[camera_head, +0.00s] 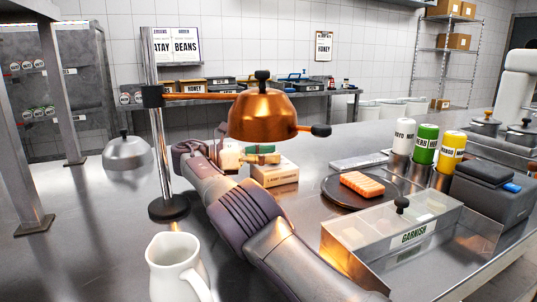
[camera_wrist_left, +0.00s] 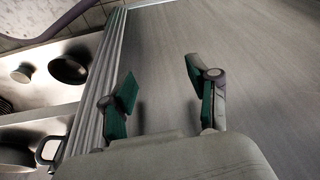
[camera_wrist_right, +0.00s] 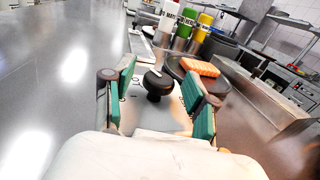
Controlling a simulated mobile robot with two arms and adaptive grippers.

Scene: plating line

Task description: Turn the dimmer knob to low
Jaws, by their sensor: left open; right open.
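A black round knob (camera_wrist_right: 157,84) stands between the fingers of my right gripper (camera_wrist_right: 158,76) in the right wrist view. Beneath it is a pale surface with partly covered lettering. I cannot tell whether the fingers touch the knob. In the head view, my right gripper (camera_head: 262,154) is under the copper lamp (camera_head: 262,115), over a small pale box (camera_head: 276,174) with printed lettering; its fingers hide the box's top there. The right gripper is open. My left gripper (camera_wrist_left: 160,80) is open and empty in the left wrist view, above a plain grey surface, and is outside the head view.
A white jug (camera_head: 178,270) stands in front of the lamp's pole (camera_head: 160,160). A garnish container (camera_head: 375,250), a dark plate (camera_head: 335,194) with an orange fillet and several bottles (camera_head: 425,145) are to the right.

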